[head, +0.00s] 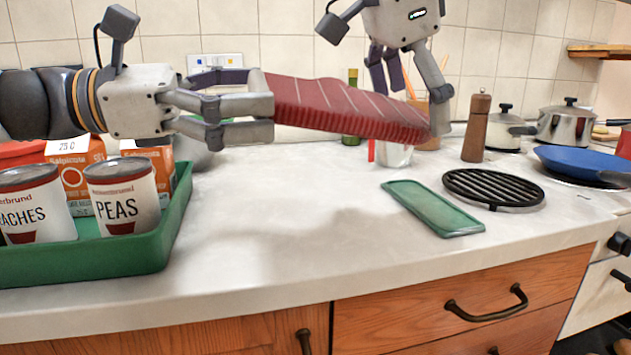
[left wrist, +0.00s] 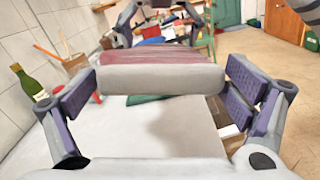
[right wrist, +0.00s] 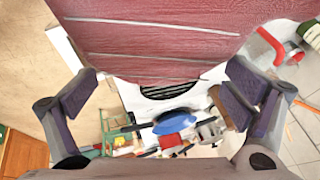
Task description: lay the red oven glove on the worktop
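The red oven glove (head: 345,108) is a long red quilted piece with pale lines, held level in the air above the worktop (head: 290,230). In the left wrist view its near end is a pale grey band (left wrist: 160,79). My left gripper (head: 268,105) has its fingers against both sides of that end. My right gripper (head: 412,98) hangs from above by the glove's far end, fingers spread. The right wrist view shows the glove (right wrist: 150,40) across the top, beyond the open fingers; I cannot tell whether they touch it.
A green tray (head: 165,240) with cans and cartons stands at the left. A flat green dish (head: 433,208) and a black trivet (head: 493,188) lie on the right. A pepper mill (head: 476,128), pots and a blue pan (head: 580,163) stand behind. The worktop's middle is clear.

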